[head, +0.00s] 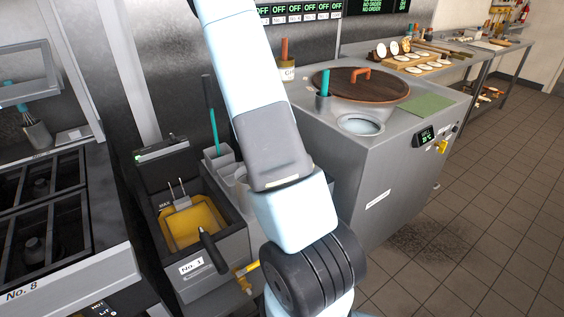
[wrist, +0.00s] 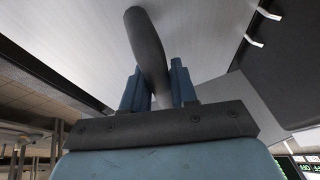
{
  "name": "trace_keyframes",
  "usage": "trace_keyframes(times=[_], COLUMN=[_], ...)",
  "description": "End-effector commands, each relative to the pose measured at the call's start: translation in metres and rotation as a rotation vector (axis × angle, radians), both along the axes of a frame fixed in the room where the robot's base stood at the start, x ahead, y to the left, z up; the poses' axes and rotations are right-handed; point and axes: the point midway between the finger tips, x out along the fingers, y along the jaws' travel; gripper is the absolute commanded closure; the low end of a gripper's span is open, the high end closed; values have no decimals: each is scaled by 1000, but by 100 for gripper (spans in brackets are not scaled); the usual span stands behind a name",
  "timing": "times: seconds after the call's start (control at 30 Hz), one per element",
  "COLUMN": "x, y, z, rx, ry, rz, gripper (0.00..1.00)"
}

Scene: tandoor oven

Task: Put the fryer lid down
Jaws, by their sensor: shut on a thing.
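In the wrist view my gripper (wrist: 156,78) is shut on a dark, rounded handle (wrist: 148,42), which stands between its two blue fingers. A large pale grey panel fills the view behind the handle; it looks like the fryer lid (wrist: 75,35), but how the handle joins it is hidden. In the head view neither my gripper nor the lid can be made out; my arm crosses the middle of the picture. The fryer (head: 213,263), marked No. 1, stands uncovered left of my arm, with yellow oil (head: 192,226) and a black handle (head: 214,251) showing.
A stove (head: 50,235) marked No. 8 stands left of the fryer. Right of my arm is a steel tandoor unit (head: 365,175) with a round wooden cover (head: 350,87) and a green mat (head: 418,104). Tiled floor (head: 490,220) is clear at the right.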

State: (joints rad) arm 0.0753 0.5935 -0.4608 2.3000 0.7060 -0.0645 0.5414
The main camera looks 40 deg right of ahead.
Motion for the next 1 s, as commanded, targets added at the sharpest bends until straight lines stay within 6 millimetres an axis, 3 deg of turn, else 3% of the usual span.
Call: trace_keyframes(times=[0.27, 0.3, 0.57, 1.0], x=[0, 0, 0, 0], y=[1, 1, 1, 5], z=[-3, -3, -3, 4], rx=[2, 2, 2, 0], ry=[1, 2, 1, 1], rz=[2, 3, 2, 4], gripper=[100, 72, 47, 47])
